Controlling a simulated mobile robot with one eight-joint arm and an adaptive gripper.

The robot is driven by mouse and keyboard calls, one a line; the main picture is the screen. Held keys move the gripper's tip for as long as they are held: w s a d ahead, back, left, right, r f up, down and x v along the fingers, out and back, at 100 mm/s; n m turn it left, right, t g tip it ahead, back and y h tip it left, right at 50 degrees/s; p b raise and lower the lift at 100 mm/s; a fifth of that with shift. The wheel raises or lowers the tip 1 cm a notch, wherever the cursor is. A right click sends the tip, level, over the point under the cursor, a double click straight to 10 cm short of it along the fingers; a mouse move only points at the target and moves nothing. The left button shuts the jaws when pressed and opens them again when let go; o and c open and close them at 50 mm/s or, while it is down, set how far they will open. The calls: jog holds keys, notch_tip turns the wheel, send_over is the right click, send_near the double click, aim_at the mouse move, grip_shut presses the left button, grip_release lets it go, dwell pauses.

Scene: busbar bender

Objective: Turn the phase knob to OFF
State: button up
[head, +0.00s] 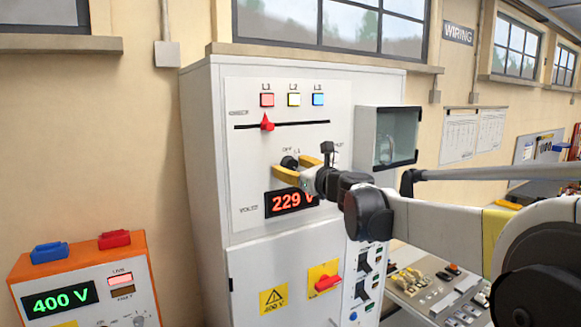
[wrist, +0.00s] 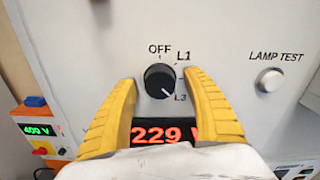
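The phase knob (wrist: 160,82) is a round black knob on the white cabinet panel. In the wrist view its white pointer line points to the lower right, toward the L3 label. OFF (wrist: 159,49) is printed above it and L1 to its upper right. In the head view the knob (head: 289,161) shows between the fingers. My gripper (wrist: 159,77) has its yellow fingers spread, one on each side of the knob, with gaps visible. It also shows in front of the panel in the head view (head: 288,166). The right finger may hide another label.
A red 229 V display (head: 291,202) sits just below the knob. A LAMP TEST button (wrist: 270,80) is to its right. A red slider (head: 267,123) is above, under three lamps. An orange 400 V unit (head: 85,285) stands left.

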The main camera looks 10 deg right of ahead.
jog(key=c, duration=1.1)
jog(key=shift+n, duration=0.4)
jog(key=n+b, duration=0.1)
jog(key=n, duration=0.3)
jog(key=shift+d+n, duration=0.1)
jog(key=shift+n, duration=0.3)
jog(key=n+b, duration=0.1)
jog(key=n, duration=0.5)
jog(key=shift+r, duration=0.15)
jog(key=n+b, duration=0.1)
jog(key=n, duration=0.6)
jog(key=shift+r, duration=0.1)
jog(key=n, duration=0.4)
jog(key=shift+r+n+b, duration=0.1)
jog(key=shift+n+b, duration=0.25)
jog(key=shift+n, duration=1.85)
